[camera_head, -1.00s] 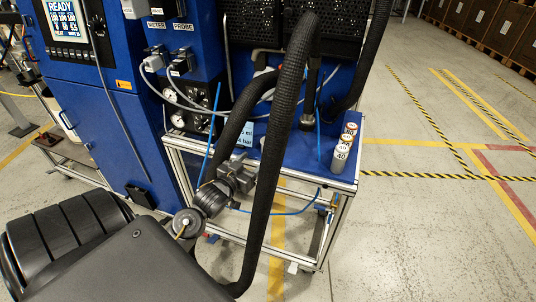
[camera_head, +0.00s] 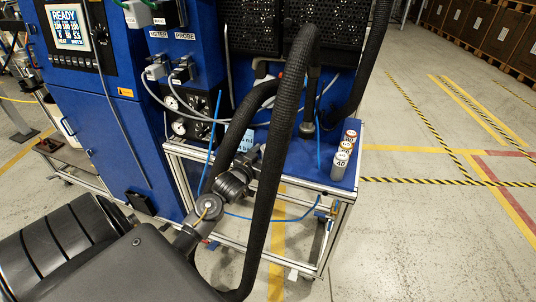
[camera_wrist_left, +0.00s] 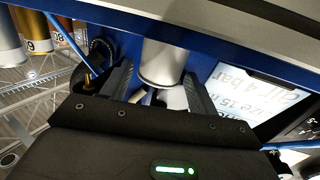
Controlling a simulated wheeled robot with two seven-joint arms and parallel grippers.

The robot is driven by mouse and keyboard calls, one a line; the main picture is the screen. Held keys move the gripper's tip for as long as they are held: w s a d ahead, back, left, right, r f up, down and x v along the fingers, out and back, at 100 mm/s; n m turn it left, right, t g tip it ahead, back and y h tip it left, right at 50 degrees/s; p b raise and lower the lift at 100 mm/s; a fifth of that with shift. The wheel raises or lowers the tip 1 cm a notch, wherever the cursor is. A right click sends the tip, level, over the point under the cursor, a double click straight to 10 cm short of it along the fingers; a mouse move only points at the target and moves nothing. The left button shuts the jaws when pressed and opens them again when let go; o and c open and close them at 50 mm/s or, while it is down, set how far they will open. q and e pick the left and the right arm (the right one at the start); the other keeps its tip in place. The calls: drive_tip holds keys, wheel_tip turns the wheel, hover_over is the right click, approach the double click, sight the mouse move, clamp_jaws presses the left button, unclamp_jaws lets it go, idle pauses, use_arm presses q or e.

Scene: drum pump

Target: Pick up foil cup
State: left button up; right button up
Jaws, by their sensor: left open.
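A pale silvery cylinder, which looks like the foil cup (camera_wrist_left: 162,64), stands at the blue bench edge in the left wrist view, between and just ahead of the finger tips. My left gripper (camera_wrist_left: 160,88) is open around its near side; whether the fingers touch it I cannot tell. In the head view my left gripper (camera_head: 252,160) reaches over the front left of the bench, partly behind a thick black hose. The cup is hidden there by the hose and gripper. My right gripper is not in view.
The thick black hose (camera_head: 278,150) loops close in front of my arm. Several labelled cans (camera_head: 343,158) stand at the right of the blue bench top (camera_head: 310,165). A printed card (camera_wrist_left: 262,97) lies right of the cup. The blue machine (camera_head: 115,120) stands left.

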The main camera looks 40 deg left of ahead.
use_arm(q)
drive_tip(key=w, duration=0.2)
drive_tip(key=shift+w+a+f, duration=0.1)
drive_tip(key=shift+w+a, duration=0.1)
drive_tip(key=shift+w, duration=0.15)
drive_tip(key=c, duration=0.7)
drive_tip(key=shift+c, duration=0.2)
